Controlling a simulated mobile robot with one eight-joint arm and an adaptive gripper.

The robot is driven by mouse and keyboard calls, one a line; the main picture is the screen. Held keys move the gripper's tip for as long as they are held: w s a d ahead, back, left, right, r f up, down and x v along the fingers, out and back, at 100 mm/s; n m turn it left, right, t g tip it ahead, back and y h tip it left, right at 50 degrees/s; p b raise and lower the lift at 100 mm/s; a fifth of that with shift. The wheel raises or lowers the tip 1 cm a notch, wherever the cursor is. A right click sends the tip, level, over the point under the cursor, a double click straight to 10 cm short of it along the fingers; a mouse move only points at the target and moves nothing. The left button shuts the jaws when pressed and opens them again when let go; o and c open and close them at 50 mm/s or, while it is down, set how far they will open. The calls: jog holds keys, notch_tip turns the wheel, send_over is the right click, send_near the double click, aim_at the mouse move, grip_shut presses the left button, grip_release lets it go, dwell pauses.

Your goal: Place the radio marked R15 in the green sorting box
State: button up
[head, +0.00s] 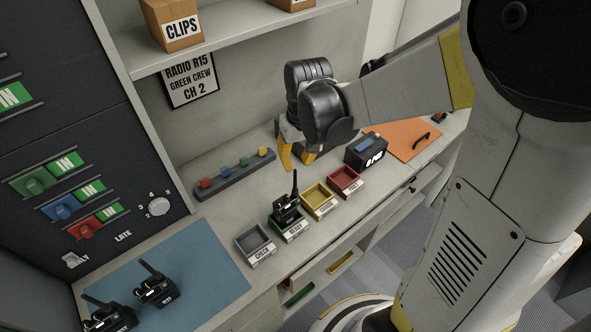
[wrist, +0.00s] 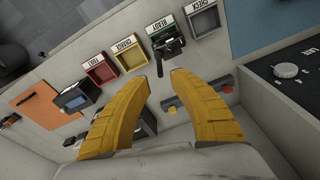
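The green sorting box (head: 297,234), labelled READY, stands on the bench, and its rim also shows in the wrist view (wrist: 153,29). A black radio (head: 287,209) stands upright in it, antenna up; it shows in the wrist view too (wrist: 168,47). I cannot read its marking. Two more black radios lie on the blue mat, one farther right (head: 157,287) and one at the lower left (head: 107,316); their markings are too small to read. My gripper (head: 295,163) is above the bench, behind the boxes. In the wrist view (wrist: 164,80) its yellow fingers are apart and empty.
A grey box (head: 255,243), yellow box (head: 320,200) and red box (head: 345,181) flank the green one. A black device (head: 366,152) and orange mat (head: 405,139) are farther right. A rail with coloured knobs (head: 235,175) lies behind. A wall sign (head: 189,79) names radio R15.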

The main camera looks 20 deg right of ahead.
jog(key=s+r+t, duration=0.5)
jog(key=s+r, duration=0.6)
jog(key=shift+s+r+m+t, duration=0.3)
jog(key=shift+s+r+t, duration=0.05)
jog(key=shift+t, duration=0.05)
jog(key=shift+a, duration=0.1)
